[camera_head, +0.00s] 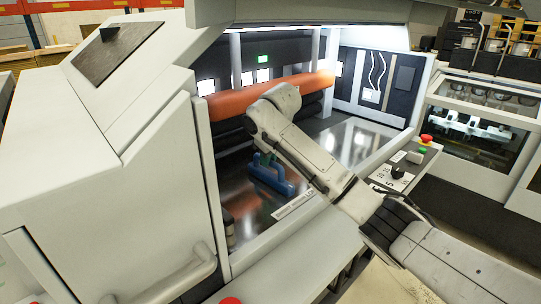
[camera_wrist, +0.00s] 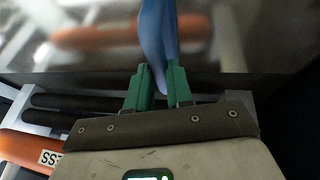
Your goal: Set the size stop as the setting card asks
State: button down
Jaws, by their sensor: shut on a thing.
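The blue size stop (camera_head: 270,180) stands on the shiny metal bed inside the machine. In the wrist view the blue piece (camera_wrist: 158,38) runs up between the green fingers. My gripper (camera_head: 263,159) has its green fingers shut on the top of the stop; in the wrist view the fingers (camera_wrist: 158,88) close on it from both sides. A white marked strip (camera_head: 293,205) lies along the front edge of the bed; its marks are too small to read. I cannot tell which paper is the setting card.
An orange roller bar (camera_head: 270,92) crosses the back of the bed. A side panel at right carries a black knob (camera_head: 397,172) and a red button (camera_head: 426,138). A grey cover (camera_head: 110,190) with a handle closes in the left side. The bed right of my arm is clear.

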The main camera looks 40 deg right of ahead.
jog(key=c, duration=1)
grip_release()
jog(key=b+v, duration=0.1)
jog(key=v, duration=0.9)
jog(key=shift+s+r+b, duration=0.15)
jog(key=shift+r+b, duration=0.15)
jog(key=shift+r, duration=0.05)
jog(key=shift+f, duration=0.1)
